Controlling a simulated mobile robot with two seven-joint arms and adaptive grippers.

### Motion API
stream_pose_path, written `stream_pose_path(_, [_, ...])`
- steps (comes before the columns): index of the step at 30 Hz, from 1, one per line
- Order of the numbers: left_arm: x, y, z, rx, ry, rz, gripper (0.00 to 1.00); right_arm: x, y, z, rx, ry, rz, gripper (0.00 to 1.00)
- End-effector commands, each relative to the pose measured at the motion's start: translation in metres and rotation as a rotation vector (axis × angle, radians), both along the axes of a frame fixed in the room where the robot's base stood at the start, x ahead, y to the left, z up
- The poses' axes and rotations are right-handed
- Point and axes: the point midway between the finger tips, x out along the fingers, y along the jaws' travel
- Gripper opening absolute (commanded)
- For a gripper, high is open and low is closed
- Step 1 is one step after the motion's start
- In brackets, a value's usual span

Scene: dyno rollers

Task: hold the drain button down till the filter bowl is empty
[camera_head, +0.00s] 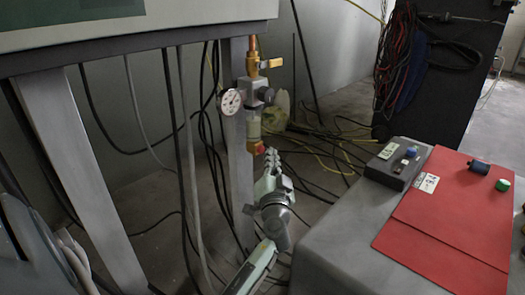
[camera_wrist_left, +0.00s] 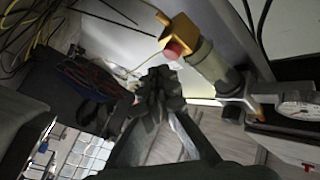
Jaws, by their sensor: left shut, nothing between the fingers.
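The filter bowl (camera_head: 253,126) hangs under the grey regulator on a metal post, below a round gauge. The red drain button (camera_head: 257,148) sits at its lower end. The wrist view shows the bowl (camera_wrist_left: 213,67) as a grey-tan cylinder with the red button (camera_wrist_left: 172,50) at its end. I cannot tell whether liquid is in it. My left gripper (camera_head: 271,154) is shut and empty, just right of and slightly below the button. In the wrist view its fingertips (camera_wrist_left: 157,74) appear close to the button, with a small gap. My right gripper is not in view.
A pressure gauge (camera_head: 231,102) and a yellow-handled valve (camera_head: 270,63) are on the same line. Black hoses hang left of the post (camera_head: 240,170). Cables lie on the floor behind. A grey bench with a red mat (camera_head: 455,205) and a control box (camera_head: 398,162) stands right.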

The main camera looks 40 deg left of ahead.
Motion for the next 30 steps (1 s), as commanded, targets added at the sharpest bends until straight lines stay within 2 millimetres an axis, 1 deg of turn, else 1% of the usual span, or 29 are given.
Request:
stream_pose_path(7, [0.0, 0.001, 0.0, 0.0, 0.0, 0.0, 0.0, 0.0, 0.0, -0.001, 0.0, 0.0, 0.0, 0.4])
stream_pose_path(15, [0.001, 0.008, 0.0, 0.001, -0.001, -0.001, 0.0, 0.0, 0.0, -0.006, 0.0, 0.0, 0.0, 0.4])
stream_pose_path(30, [0.001, 0.01, 0.0, 0.0, 0.0, 0.0, 0.0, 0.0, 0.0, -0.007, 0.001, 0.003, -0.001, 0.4])
